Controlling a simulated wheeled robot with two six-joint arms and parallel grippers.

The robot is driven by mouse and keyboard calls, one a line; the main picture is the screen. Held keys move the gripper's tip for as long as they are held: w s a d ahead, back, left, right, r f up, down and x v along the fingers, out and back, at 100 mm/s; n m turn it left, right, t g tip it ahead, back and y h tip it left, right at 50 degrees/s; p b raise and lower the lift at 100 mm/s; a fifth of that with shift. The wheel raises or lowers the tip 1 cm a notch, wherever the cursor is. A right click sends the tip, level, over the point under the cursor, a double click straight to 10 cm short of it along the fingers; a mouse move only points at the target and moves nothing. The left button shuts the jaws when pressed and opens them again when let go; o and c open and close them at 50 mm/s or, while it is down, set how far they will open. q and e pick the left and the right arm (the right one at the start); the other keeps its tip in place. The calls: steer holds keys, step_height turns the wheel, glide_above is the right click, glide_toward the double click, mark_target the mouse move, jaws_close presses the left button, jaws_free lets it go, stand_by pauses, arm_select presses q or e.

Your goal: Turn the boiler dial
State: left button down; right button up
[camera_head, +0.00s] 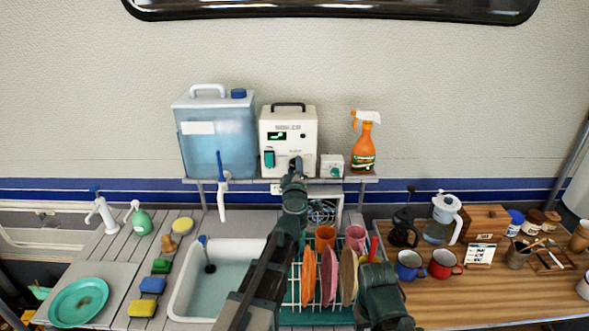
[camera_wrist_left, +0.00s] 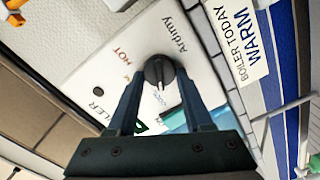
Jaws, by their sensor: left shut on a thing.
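The boiler (camera_head: 304,128) is a white box with a black handle, a small green display and a teal switch, standing on the wall shelf. In the wrist view its white face (camera_wrist_left: 115,30) carries the words "Ardimy" and "HOT". The boiler dial is a round dark knob (camera_wrist_left: 159,70) in the wrist view; my gripper covers it in the head view. My left gripper (camera_head: 296,164) is at the lower right of the boiler's face. In the wrist view the left gripper (camera_wrist_left: 158,80) has one finger on each side of the dial, shut on it.
A blue water tank (camera_head: 215,150) stands close left of the boiler. A small white box (camera_head: 332,161) and an orange spray bottle (camera_head: 365,140) stand right of it. Below are a sink (camera_head: 185,285) and a dish rack with plates. A "BOILER TODAY WARM" label (camera_wrist_left: 238,42) shows beside the boiler.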

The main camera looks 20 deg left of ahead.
stand_by(0.3)
arm_select(q)
steer(key=shift+c, duration=1.6)
jaws_free()
